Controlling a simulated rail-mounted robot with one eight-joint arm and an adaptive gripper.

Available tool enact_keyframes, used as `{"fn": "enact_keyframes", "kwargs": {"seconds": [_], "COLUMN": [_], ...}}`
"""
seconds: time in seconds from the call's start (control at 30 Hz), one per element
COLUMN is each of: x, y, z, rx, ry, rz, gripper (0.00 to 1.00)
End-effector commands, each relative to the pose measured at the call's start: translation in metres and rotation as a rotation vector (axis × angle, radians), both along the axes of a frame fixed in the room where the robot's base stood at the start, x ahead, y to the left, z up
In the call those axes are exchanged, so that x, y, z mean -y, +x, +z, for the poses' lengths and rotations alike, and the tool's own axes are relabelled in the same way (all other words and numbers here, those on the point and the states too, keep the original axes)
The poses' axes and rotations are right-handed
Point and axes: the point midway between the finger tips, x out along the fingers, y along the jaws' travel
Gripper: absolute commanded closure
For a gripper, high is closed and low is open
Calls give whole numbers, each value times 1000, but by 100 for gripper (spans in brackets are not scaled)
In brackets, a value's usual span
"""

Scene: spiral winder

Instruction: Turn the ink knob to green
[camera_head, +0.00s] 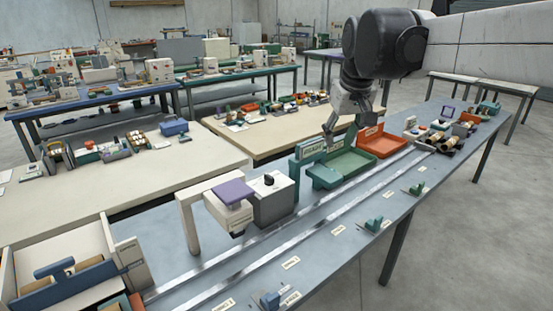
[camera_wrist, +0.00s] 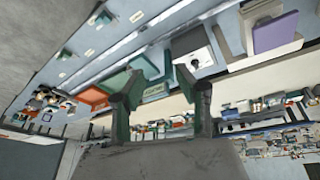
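My gripper (camera_head: 346,132) is up and to the right of the box, over the trays, apart from the knob. In the wrist view my gripper (camera_wrist: 160,98) has its two fingers wide apart with nothing between them.
A purple-topped white unit (camera_head: 232,193) sits left of the knob box.

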Motion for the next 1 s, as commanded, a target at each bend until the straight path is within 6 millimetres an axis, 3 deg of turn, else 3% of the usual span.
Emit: {"fn": "enact_keyframes", "kwargs": {"seconds": [0.1, 0.47, 0.77, 1.0], "x": [-14, -60, -102, -136], "y": [37, 132, 197, 237], "z": [5, -3, -34, -72], "rx": [-29, -120, -194, -253], "ry": [-10, -43, -69, -88], "rz": [34, 138, 226, 297], "gripper": [68, 68, 68, 68]}}
